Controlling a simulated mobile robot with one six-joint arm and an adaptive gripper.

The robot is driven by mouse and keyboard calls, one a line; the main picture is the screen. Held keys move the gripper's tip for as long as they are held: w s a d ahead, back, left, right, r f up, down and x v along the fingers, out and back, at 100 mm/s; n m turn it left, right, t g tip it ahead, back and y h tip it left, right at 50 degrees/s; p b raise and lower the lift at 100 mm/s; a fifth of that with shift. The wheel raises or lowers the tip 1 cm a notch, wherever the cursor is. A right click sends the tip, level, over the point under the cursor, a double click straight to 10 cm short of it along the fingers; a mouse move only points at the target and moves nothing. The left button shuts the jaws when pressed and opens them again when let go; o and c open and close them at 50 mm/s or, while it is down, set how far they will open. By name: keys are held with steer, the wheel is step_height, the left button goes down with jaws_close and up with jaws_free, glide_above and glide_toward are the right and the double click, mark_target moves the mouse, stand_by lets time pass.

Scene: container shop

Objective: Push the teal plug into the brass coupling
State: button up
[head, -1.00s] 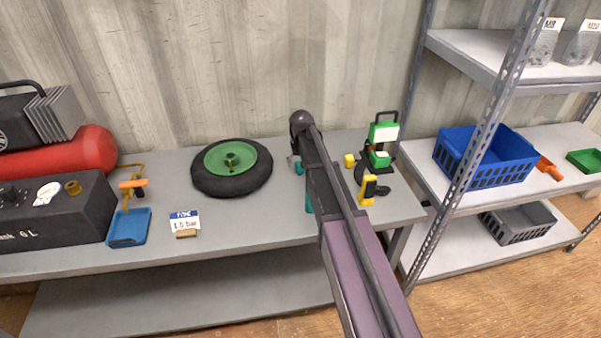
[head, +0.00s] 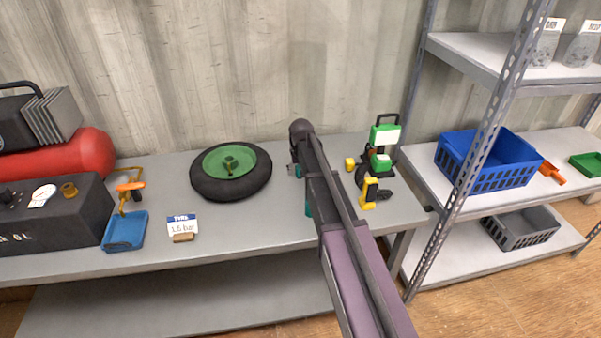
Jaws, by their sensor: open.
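A brass coupling (head: 69,190) stands on top of the black box at the far left of the bench. Small teal parts (head: 298,171) show beside my arm in the middle, one left of it and one lower, at its edge. They may belong to the teal plug, but my arm covers most of that spot. A small grey piece shows at the same spot, and I cannot tell what it is part of. My gripper is hidden behind my own arm, well to the right of the coupling.
The black box (head: 45,222) sits before a red tank (head: 60,155). A blue tray (head: 125,232), a pressure card (head: 183,224) and a green-hubbed wheel (head: 231,185) are on the bench. Right of my arm stand a green device (head: 383,140) and yellow blocks. The front middle is clear.

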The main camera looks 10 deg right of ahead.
jaws_close()
steer(key=shift+r, duration=0.25)
step_height(320, 180, up, 10)
steer(key=p, duration=1)
steer(key=shift+f, duration=0.25)
steer(key=shift+r, duration=0.15)
stand_by(0.4)
step_height(320, 180, up, 16)
steer(key=p, duration=1.6)
steer(key=shift+f, duration=0.2)
